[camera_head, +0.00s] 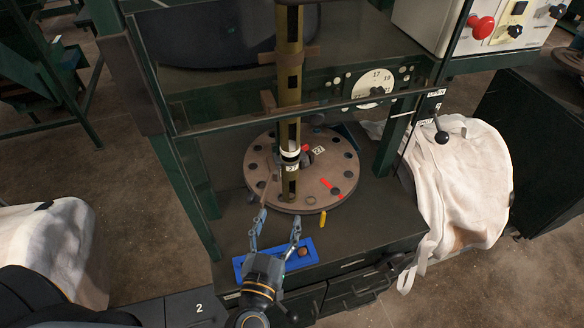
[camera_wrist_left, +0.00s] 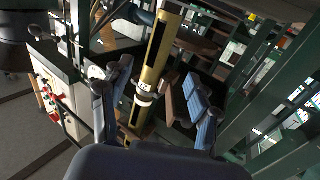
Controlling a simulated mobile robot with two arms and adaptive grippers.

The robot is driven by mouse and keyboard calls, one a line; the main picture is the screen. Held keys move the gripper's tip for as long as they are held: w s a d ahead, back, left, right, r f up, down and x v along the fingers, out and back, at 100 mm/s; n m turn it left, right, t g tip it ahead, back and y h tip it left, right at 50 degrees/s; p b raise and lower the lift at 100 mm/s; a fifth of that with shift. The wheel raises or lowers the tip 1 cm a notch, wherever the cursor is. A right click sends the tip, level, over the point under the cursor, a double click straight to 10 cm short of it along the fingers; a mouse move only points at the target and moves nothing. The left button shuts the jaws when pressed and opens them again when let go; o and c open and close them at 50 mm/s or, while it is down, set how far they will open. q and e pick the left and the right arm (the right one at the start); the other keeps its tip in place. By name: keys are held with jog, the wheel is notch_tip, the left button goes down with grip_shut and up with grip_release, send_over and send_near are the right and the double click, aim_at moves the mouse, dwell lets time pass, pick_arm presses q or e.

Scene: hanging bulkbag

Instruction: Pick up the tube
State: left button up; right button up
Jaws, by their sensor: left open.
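A brass-coloured slotted tube (camera_head: 289,80) stands upright on a round brown plate with holes (camera_head: 320,190) in the head view. It has a white band with a number label near its lower part, and its top is cut off by the picture edge. My left gripper (camera_head: 280,220) is open and empty, in front of the tube's foot and above the front of the bench. In the left wrist view the tube (camera_wrist_left: 158,45) shows tilted, beyond and between the two open blue-grey fingers. The gripper does not appear to touch it. My right gripper is not seen.
A blue tray (camera_head: 310,256) with a small brown round object lies below the gripper. A yellow piece (camera_head: 322,217) and a red mark (camera_head: 326,184) are near the plate. Green frame posts (camera_head: 190,175) and a horizontal bar flank the tube. A white bulk bag (camera_head: 465,190) hangs at right.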

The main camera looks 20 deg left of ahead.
aim_at(288, 189)
pick_arm(q)
jog(key=w, duration=0.5)
jog(key=shift+a+r+p, duration=0.15)
jog(key=shift+p, duration=0.25)
jog(key=w, duration=0.2)
jog(key=w+p, duration=0.1)
jog(key=shift+a+r, duration=0.1)
jog(key=shift+r, duration=0.15)
jog(key=shift+w+a, duration=0.1)
jog(key=shift+w, duration=1.1)
jog(key=shift+w+f, duration=0.1)
jog(key=shift+w, duration=0.35)
jog(key=c, duration=1)
grip_shut()
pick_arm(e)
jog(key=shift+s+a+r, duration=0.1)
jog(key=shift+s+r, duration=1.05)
